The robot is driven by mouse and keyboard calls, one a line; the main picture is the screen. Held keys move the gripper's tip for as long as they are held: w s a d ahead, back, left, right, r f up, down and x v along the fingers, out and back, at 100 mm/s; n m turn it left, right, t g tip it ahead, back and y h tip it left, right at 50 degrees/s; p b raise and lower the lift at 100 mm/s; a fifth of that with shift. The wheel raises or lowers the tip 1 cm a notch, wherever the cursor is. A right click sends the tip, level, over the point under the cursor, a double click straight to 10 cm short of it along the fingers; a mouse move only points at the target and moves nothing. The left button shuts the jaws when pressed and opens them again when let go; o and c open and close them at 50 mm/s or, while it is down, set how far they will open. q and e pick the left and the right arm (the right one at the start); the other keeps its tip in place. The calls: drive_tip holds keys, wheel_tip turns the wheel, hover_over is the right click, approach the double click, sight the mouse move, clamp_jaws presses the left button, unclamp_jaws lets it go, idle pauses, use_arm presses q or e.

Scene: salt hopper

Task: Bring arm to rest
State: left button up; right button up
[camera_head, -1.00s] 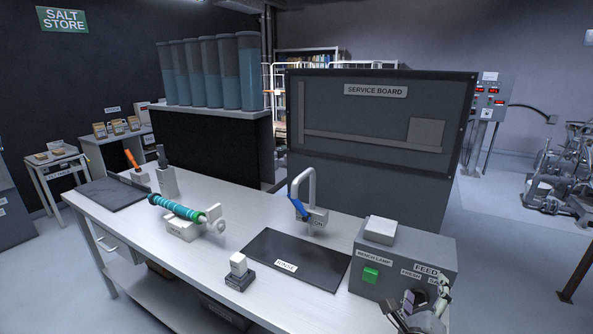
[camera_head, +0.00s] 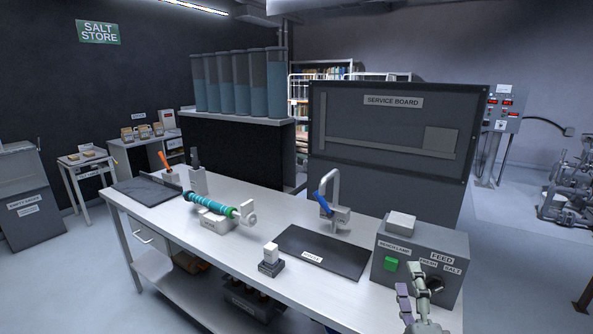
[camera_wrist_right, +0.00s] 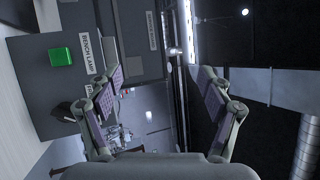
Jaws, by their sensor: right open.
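My right gripper (camera_head: 412,290) is at the lower right of the head view, in front of the grey feed box (camera_head: 450,240). It is open, and nothing is between its fingers. In the right wrist view its two fingers (camera_wrist_right: 160,98) stand wide apart, with the feed box (camera_wrist_right: 50,100) and its green button (camera_wrist_right: 61,57) to the left. The gripper hides part of the box's front, below the FEED label. My left gripper does not show.
The workbench (camera_head: 235,245) holds a teal-banded tube (camera_head: 210,204) on a cradle, a blue-handled tap (camera_head: 325,200), a dark rinse mat (camera_head: 320,250) and a small white block (camera_head: 271,252). The service board (camera_head: 390,130) stands behind. Free floor shows at right.

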drive_tip(key=s+a+f+n+g+y, duration=0.2)
drive_tip(key=a+n+y, duration=0.5)
drive_tip(key=n+y, duration=0.15)
drive_tip(key=s+a+f+n+g+y, duration=0.1)
drive_tip(key=s+a+f+n+g, duration=0.1)
drive_tip(key=f+n+g, duration=0.25)
drive_tip(key=s+a+f+n+g, duration=0.2)
drive_tip(key=f+n+g, duration=0.15)
drive_tip(key=f, duration=0.25)
drive_tip(key=s+d+f+n+g+h, duration=0.3)
drive_tip(key=s+d+f+g+h, duration=0.6)
drive_tip(key=s+d+f, duration=0.5)
wheel_tip(320, 180, down, 27)
drive_tip(key=s+d, duration=0.1)
drive_tip(key=s, duration=0.1)
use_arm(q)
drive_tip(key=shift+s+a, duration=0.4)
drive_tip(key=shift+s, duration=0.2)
use_arm(e)
drive_tip(key=s+d+f+g, duration=0.1)
drive_tip(key=s+f, duration=1.4)
drive_tip(key=s, duration=0.3)
drive_tip(key=shift+s+f+g+y, duration=0.2)
drive_tip(key=shift+f+g+y, duration=0.1)
drive_tip(key=shift+g+y, duration=0.1)
